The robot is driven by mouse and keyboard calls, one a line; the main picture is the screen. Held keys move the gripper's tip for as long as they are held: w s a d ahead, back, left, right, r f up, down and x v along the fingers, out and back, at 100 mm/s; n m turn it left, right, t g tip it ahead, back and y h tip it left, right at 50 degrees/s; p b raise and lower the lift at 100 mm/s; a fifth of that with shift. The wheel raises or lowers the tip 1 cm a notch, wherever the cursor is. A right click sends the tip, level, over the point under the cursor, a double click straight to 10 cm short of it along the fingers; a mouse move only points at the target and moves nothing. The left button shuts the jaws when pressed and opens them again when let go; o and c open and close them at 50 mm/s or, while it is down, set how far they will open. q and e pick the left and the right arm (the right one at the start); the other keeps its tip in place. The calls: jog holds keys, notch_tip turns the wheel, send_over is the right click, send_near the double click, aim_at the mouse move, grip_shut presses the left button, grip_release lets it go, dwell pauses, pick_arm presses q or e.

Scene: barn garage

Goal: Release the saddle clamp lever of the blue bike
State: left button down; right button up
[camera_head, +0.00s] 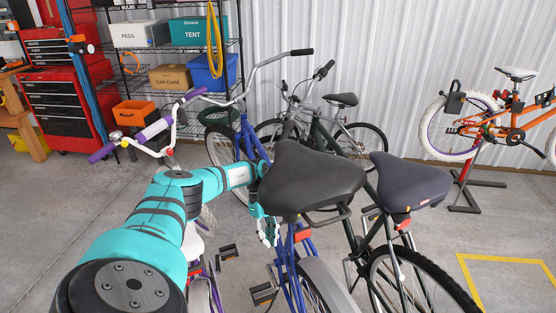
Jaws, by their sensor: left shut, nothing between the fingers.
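The blue bike (294,270) stands in the middle, with its wide black saddle (313,182) facing me. Its blue frame also shows beyond my arm. My left arm reaches in from the lower left, and my left gripper (268,231) points down beside the seat post area, just left of and below the saddle. The gripper is shut and empty. I cannot make out the saddle clamp lever; the saddle and gripper cover that area. I cannot tell whether the gripper touches the bike. My right gripper is not in view.
A dark green bike with a dark saddle (408,181) stands close on the right. A small bike with purple grips (154,130) is close on the left. An orange bike (512,136) is on a stand at the right. Shelves (180,55) and a red tool chest (58,103) stand behind.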

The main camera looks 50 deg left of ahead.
pick_arm(q)
jog(key=shift+s+a+r+b, duration=0.15)
jog(key=shift+a+b, duration=0.2)
jog(key=shift+a, duration=0.65)
jog(key=shift+a+r+b, duration=0.3)
jog(key=shift+a, duration=0.3)
jog(key=shift+a+r, duration=0.1)
jog(key=shift+r, duration=0.1)
jog(key=v, duration=0.7)
